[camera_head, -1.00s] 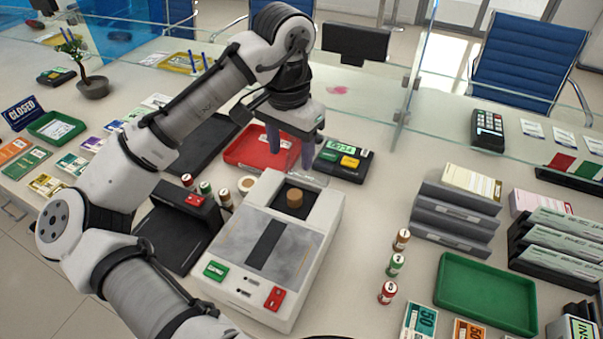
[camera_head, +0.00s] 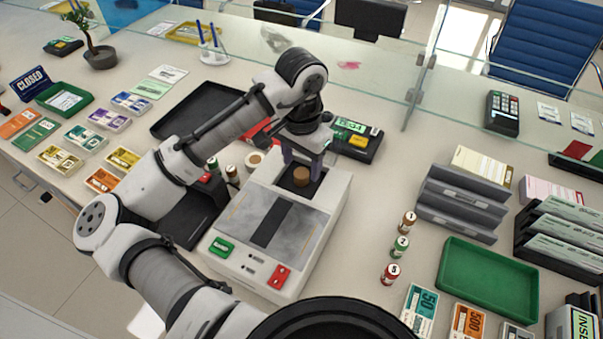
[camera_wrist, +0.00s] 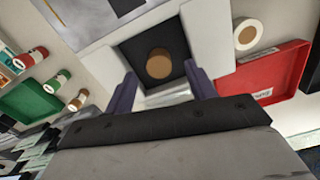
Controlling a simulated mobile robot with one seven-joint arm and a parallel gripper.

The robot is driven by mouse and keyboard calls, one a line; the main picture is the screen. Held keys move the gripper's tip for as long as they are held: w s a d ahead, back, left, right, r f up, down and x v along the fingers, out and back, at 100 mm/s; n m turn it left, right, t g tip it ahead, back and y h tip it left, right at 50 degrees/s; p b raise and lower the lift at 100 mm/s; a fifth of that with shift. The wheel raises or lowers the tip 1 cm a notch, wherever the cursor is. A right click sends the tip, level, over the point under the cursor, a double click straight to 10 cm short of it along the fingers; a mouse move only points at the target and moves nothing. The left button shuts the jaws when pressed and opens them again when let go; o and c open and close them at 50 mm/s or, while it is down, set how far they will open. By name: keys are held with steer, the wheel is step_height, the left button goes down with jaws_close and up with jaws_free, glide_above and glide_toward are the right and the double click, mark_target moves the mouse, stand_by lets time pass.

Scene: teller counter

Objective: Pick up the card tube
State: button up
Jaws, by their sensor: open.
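A short brown cylinder, which looks like the card tube (camera_head: 301,176), stands upright in the black square recess of a white counting machine (camera_head: 334,200). In the wrist view the card tube (camera_wrist: 159,65) shows end-on against the dark recess floor. My gripper (camera_head: 302,163) is open and empty, with its purple fingers just behind the tube in the head view. In the wrist view my gripper (camera_wrist: 161,88) has one finger on each side of the recess's near edge, and the tube lies a little beyond the fingertips. No contact shows.
A red tray (camera_wrist: 262,75) and a cream roll (camera_wrist: 247,34) lie beside the machine. Several small coloured rolls stand around it, including a green one (camera_head: 400,246). A green tray (camera_head: 487,281) and grey holder (camera_head: 459,204) are at the right. A glass screen (camera_head: 420,85) crosses behind.

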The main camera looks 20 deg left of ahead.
mark_target(302, 172)
steer(key=shift+f, duration=1.55)
steer(key=shift+c, duration=0.4)
steer(key=c, duration=1)
